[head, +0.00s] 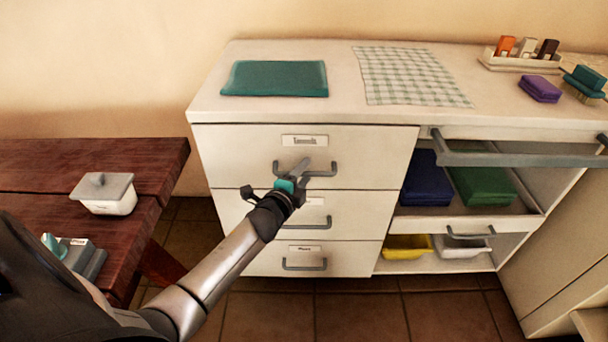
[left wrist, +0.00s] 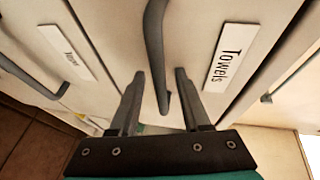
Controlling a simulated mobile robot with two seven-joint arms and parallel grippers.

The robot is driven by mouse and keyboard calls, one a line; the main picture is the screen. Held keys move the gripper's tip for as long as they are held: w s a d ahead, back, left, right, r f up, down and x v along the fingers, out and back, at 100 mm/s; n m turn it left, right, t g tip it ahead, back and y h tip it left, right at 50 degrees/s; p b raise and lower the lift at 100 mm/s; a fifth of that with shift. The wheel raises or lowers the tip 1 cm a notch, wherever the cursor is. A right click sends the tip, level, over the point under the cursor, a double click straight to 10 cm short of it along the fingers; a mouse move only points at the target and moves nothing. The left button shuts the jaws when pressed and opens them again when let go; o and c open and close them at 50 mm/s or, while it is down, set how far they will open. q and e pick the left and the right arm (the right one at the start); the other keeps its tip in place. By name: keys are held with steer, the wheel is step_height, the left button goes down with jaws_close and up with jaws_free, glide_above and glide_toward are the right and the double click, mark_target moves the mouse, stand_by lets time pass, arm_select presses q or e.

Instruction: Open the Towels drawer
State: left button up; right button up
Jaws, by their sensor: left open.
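The Towels drawer (head: 235,150) is the top drawer of the white cabinet and looks shut. Its label (left wrist: 229,57) reads "Towels" in the left wrist view; in the head view the label (head: 304,141) is blurred. Its grey bar handle (head: 333,168) is partly hidden by my left gripper (head: 298,173). In the left wrist view, the open fingers of my left gripper (left wrist: 160,80) are on either side of the handle (left wrist: 155,40). I cannot tell whether either finger touches it. My right gripper is not in view.
Two more drawers (head: 350,218) are below. On the counter (head: 340,112) lie a teal folded cloth (head: 274,78) and a checked cloth (head: 408,76). Open shelving with a grey bar (head: 510,158) is at right.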

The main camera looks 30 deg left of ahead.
arm_select(q)
steer(key=shift+c, duration=0.4)
jaws_close()
stand_by(1.0)
